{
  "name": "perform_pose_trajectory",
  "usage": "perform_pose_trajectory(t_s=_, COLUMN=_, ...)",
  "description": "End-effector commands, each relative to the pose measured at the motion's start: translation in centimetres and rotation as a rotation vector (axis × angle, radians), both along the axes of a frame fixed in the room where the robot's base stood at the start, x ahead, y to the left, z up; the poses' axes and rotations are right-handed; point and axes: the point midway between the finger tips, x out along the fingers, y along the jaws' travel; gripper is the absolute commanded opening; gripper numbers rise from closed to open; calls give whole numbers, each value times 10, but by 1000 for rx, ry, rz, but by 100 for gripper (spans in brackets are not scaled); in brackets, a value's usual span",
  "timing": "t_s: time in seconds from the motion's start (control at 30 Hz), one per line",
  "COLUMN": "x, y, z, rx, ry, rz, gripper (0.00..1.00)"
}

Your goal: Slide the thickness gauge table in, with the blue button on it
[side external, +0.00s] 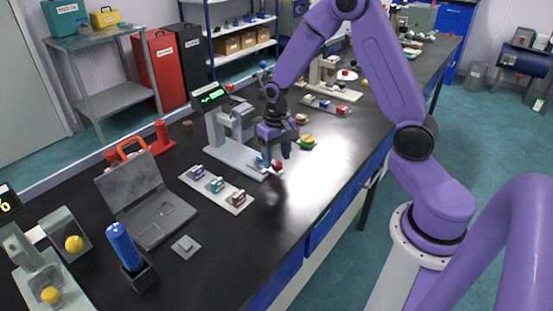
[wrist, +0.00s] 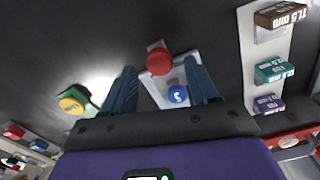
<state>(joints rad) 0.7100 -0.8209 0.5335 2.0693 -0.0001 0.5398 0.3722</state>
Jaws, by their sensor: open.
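The thickness gauge (side external: 222,132) is a grey stand with a digital display on the black bench. Its light grey table (wrist: 152,88) sticks out at the front, with a red knob (wrist: 159,60) at the outer end; the knob also shows in the side view (side external: 277,166). The blue button (wrist: 178,95), with a white mark, sits on the table just inward of the knob. My gripper (side external: 276,158) is low over this end of the table. In the wrist view its open fingers (wrist: 160,70) stand either side of the knob, with visible gaps. Part of the table is hidden by the gripper.
A pale rack (side external: 217,188) with labelled purple, teal and brown blocks lies left of the gauge. A green dish with a yellow piece (side external: 307,140) is close on the right. A grey open case (side external: 150,200) stands further left. The bench in front is clear.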

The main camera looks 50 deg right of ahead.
Motion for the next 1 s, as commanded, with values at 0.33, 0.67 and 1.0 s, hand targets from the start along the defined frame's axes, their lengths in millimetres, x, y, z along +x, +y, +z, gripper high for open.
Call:
perform_pose_trajectory(t_s=0.33, x=0, y=0, z=-16, rx=0, ry=-1, rz=0, gripper=58)
perform_pose_trajectory(t_s=0.67, x=0, y=0, z=-16, rx=0, ry=-1, rz=0, gripper=13)
perform_pose_trajectory(t_s=1.0, x=17, y=1, z=-16, rx=0, ry=-2, rz=0, gripper=0)
